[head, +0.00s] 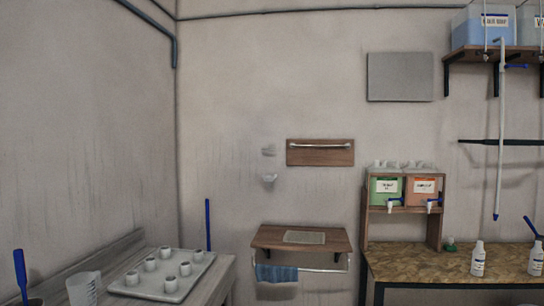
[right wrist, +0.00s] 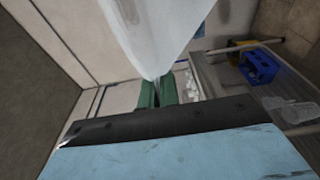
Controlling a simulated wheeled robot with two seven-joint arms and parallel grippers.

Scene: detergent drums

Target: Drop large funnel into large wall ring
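A large whitish, translucent cone, which looks like the large funnel (right wrist: 150,35), fills the top middle of the right wrist view. It narrows downward to a tip between the two green fingers of my right gripper (right wrist: 157,92), which appear closed on its narrow end. The dark edge and light blue face below them partly hide the fingers. In the head view a small grey ring-like fixture (head: 268,151) is on the back wall. A small white cup-shaped piece (head: 270,179) is on the wall below it. I cannot tell which is the large wall ring. Neither gripper shows in the head view.
A wooden wall shelf (head: 300,238) with a rail and blue cloth is below the fixtures. A wooden rack (head: 440,215) with green and pink drums stands right. A white tray (head: 196,262) with several cups lies left. A blue crate (right wrist: 260,67) shows in the wrist view.

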